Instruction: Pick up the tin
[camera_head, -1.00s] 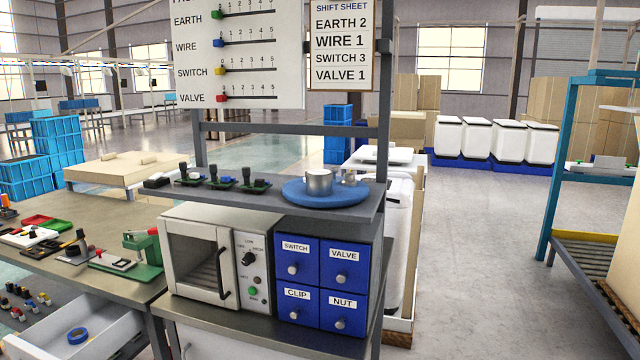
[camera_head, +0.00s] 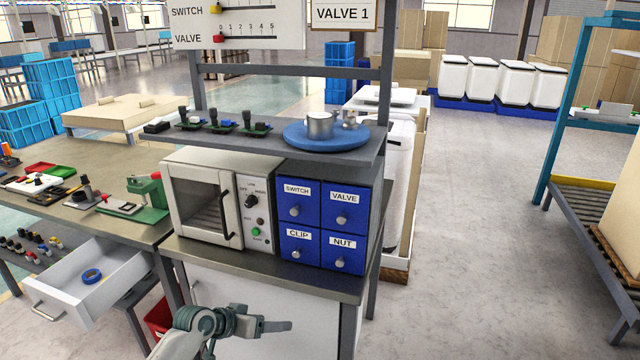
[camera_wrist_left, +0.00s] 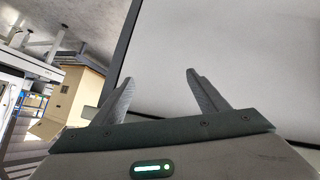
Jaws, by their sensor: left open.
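The tin (camera_head: 320,125) is a small silver cylinder standing upright on a round blue turntable (camera_head: 326,139) on the upper shelf. A smaller clear or metallic item (camera_head: 349,119) stands on the same disc, to its right. My left gripper (camera_head: 288,326) shows at the bottom of the head view, low in front of the white cabinet and well below the tin. In the left wrist view the two fingers (camera_wrist_left: 158,95) are spread apart with nothing between them. The tin is not in the wrist view. My right gripper is not in view.
The shelf (camera_head: 255,147) also carries several small dark devices left of the disc. Below it stand an oven (camera_head: 222,198) and blue drawers (camera_head: 322,221). A shelf post (camera_head: 382,95) rises right of the disc. An open white drawer (camera_head: 95,283) sticks out at left.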

